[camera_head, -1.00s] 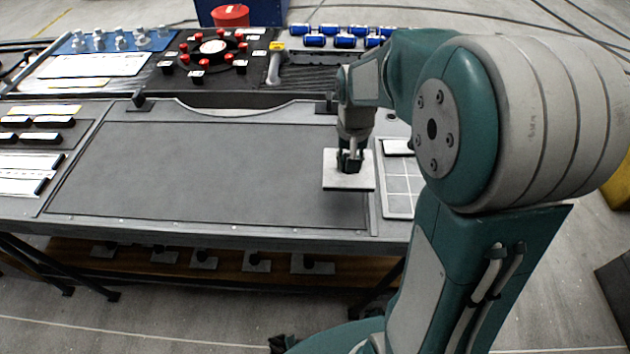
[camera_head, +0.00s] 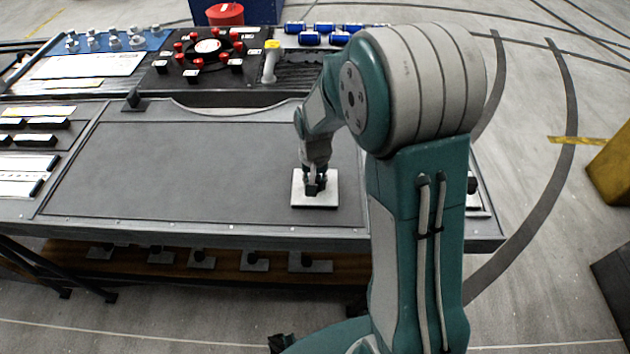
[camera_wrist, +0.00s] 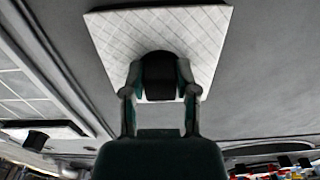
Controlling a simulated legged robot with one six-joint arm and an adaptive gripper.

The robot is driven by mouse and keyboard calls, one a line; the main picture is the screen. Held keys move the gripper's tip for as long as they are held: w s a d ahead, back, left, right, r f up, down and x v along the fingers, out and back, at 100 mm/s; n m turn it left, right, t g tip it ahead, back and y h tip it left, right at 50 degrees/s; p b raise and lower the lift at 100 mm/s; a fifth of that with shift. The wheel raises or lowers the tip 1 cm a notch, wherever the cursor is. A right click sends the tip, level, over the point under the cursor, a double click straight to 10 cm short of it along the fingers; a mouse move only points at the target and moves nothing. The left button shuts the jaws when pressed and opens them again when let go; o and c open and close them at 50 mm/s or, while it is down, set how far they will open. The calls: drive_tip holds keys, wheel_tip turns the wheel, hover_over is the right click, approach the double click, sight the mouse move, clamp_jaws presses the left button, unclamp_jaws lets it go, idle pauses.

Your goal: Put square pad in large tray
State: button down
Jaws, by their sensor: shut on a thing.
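The white square pad (camera_head: 327,194) is in my gripper (camera_head: 315,184), over the right part of the large grey tray (camera_head: 200,175) in the head view. My gripper is shut on a dark knob at the pad's middle. The pad looks level; I cannot tell whether it touches the tray floor or hangs just above it. In the wrist view the pad (camera_wrist: 205,25) shows a fine grid pattern, with my gripper (camera_wrist: 160,75) around the dark knob. My arm hides the area right of the tray in the head view.
A gridded light panel (camera_wrist: 22,95) lies beside the tray. Labelled strips and dark bars (camera_head: 35,140) are at the left. A ring of red knobs (camera_head: 207,47), blue cylinders (camera_head: 310,37) and a red bucket (camera_head: 225,14) stand at the back. Most of the tray is bare.

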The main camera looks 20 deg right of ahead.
drive_tip(key=shift+c, duration=1.9)
unclamp_jaws()
drive_tip(key=shift+f, duration=0.1)
wheel_tip(320, 180, up, 12)
drive_tip(key=s+r+n+t, duration=0.1)
drive_tip(key=s+r, duration=0.4)
drive_tip(key=s, duration=0.5)
drive_tip(key=s+r+n+t, duration=0.2)
drive_tip(key=s+r+t, duration=0.2)
drive_tip(key=s, duration=0.6)
drive_tip(key=shift+s+d+r+n+t, duration=0.15)
drive_tip(key=shift+s+r+n+t, duration=0.15)
drive_tip(key=shift+r, duration=0.25)
drive_tip(key=shift+w, duration=0.1)
